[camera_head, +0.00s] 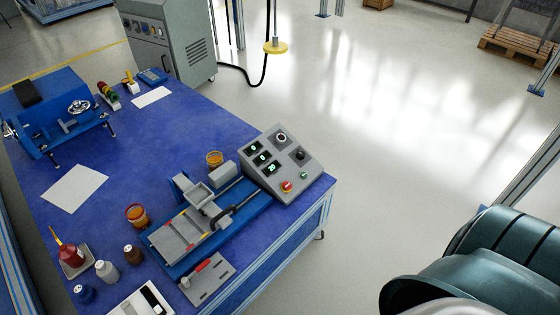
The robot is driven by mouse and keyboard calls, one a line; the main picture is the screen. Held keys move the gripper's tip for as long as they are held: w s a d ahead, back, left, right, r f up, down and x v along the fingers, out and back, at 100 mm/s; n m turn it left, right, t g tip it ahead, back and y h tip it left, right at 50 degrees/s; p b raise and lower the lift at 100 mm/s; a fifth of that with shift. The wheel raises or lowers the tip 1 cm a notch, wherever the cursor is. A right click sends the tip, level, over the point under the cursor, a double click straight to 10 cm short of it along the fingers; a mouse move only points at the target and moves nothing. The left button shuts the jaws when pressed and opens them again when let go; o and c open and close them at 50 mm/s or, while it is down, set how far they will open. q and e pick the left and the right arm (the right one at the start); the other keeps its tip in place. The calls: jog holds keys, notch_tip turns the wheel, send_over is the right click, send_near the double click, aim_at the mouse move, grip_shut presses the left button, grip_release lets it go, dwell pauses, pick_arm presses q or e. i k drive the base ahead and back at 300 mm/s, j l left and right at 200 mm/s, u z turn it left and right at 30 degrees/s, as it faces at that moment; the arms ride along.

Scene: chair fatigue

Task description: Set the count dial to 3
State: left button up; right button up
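The grey control box (283,160) stands at the right end of the blue bench, with a sloped face. It carries an upper dial with a pale ring (281,137) and a dark lower knob (300,154). Labels are too small to read, so I cannot tell which one is the count dial. Three small green displays sit left of them: the top display (254,147) and middle display (262,158) seem to read 0, the bottom display (270,168) seems to read 20. Neither of my grippers is in view.
A red button (286,186) and a green button (304,174) sit low on the box. A blue-based test rig (184,241) lies directly left of it. Orange-brown cups, bottles and papers are on the bench (120,180). Floor right of the bench is clear.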

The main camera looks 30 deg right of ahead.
aim_at(281, 138)
jog(key=i+l, duration=0.1)
jog(key=l, duration=0.35)
jog(key=l+z, duration=0.1)
jog(key=l, duration=0.3)
jog(key=i+l, duration=0.15)
jog(key=l, duration=0.3)
jog(key=i+l+z, duration=0.1)
jog(key=l, duration=0.35)
jog(key=i+l, duration=0.15)
jog(key=l, duration=0.25)
jog(key=z, duration=0.05)
